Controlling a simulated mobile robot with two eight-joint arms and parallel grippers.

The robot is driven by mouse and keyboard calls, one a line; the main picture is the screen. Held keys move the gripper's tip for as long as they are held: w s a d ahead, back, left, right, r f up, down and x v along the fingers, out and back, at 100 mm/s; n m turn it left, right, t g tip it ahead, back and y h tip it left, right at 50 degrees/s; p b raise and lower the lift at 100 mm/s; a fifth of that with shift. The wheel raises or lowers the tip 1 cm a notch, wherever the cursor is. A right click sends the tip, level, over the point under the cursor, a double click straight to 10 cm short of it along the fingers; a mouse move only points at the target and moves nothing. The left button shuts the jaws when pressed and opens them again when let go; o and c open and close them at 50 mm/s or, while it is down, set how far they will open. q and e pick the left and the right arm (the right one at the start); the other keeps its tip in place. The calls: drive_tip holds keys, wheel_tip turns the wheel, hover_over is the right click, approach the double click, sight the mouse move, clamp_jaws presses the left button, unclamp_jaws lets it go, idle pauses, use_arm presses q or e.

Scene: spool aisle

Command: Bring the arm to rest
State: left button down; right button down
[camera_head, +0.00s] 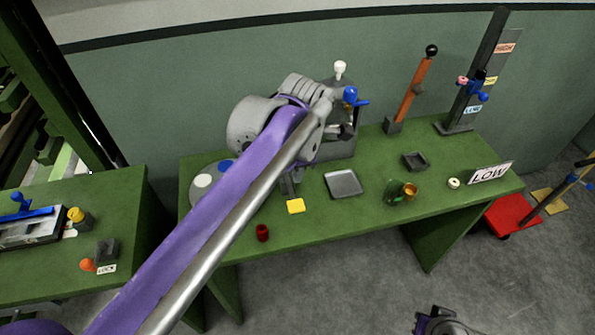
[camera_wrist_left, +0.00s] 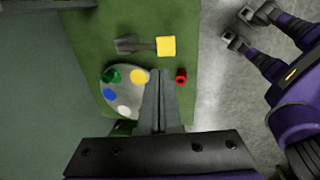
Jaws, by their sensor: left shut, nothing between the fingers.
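My left arm, purple with a silver link, reaches up from the lower left in the head view to a grey wrist. It hides the left fingertips there. In the left wrist view my left gripper (camera_wrist_left: 160,76) is shut and empty. Its fingers point over the bench beside a round palette (camera_wrist_left: 121,83) with green, blue, white and yellow spots. The palette, partly hidden by my arm, also shows in the head view (camera_head: 197,199). Part of my right gripper (camera_head: 440,322) shows at the bottom edge; its jaw state is unclear.
Posts stand behind. Another bench (camera_head: 120,200) is at left; floor shows between them.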

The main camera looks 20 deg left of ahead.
idle(0.4)
use_arm(q)
drive_tip(key=s+a+f+m+t, duration=0.1)
drive_tip(key=s+f+m, duration=0.6)
drive_tip(key=m, duration=0.5)
drive_tip(key=s+a+f+m+t+h, duration=0.1)
drive_tip(key=s+f+m+t, duration=0.1)
drive_tip(key=s+f+m, duration=0.6)
drive_tip(key=s+m, duration=0.1)
drive_tip(key=m, duration=0.3)
drive_tip(key=shift+s+m, duration=0.3)
